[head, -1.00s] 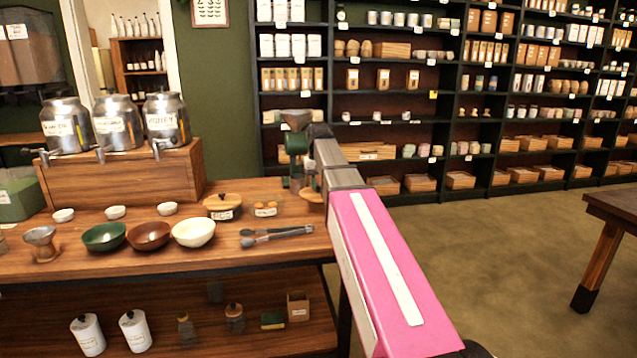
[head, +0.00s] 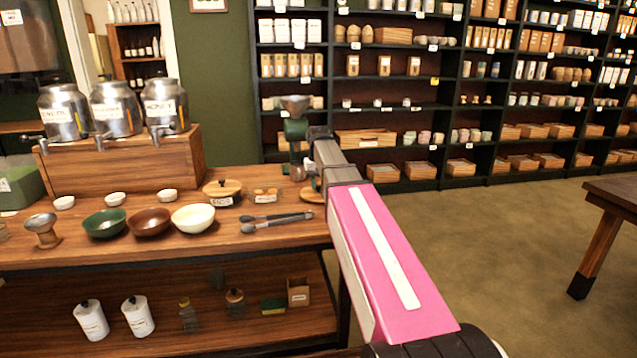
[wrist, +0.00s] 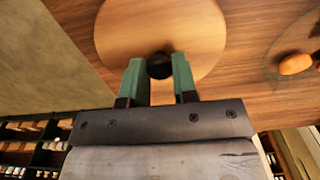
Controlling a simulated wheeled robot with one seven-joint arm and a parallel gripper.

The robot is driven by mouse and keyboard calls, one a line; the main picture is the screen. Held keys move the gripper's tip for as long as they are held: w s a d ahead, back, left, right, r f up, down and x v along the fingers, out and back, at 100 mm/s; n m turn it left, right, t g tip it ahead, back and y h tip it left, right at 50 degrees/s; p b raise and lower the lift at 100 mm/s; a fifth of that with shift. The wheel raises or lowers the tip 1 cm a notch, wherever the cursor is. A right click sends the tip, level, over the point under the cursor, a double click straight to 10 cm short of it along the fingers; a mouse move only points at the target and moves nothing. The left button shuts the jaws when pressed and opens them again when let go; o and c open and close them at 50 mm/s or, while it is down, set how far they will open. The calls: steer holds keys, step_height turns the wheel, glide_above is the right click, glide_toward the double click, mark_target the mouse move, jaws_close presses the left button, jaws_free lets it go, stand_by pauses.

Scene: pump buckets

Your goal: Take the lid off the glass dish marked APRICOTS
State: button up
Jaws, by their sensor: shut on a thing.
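A glass dish (head: 265,196) with orange fruit in it stands open on the wooden counter; its label is too small to read. In the wrist view an orange fruit (wrist: 296,64) shows at the right. My gripper (wrist: 160,68), with green fingers, is shut on the black knob of a round wooden lid (wrist: 128,32). In the head view the lid (head: 313,196) is to the right of the open dish, partly hidden by my gripper (head: 297,168). Whether the lid touches the counter I cannot tell.
Another lidded dish (head: 222,192) stands left of the open one. Tongs (head: 275,223) lie in front. Bowls (head: 193,218) stand further left, metal dispensers (head: 115,112) behind them.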

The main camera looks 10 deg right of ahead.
steer(key=shift+f, duration=0.15)
stand_by(0.4)
steer(key=o, duration=1.1)
steer(key=shift+o, duration=0.2)
steer(key=shift+r, duration=3.5)
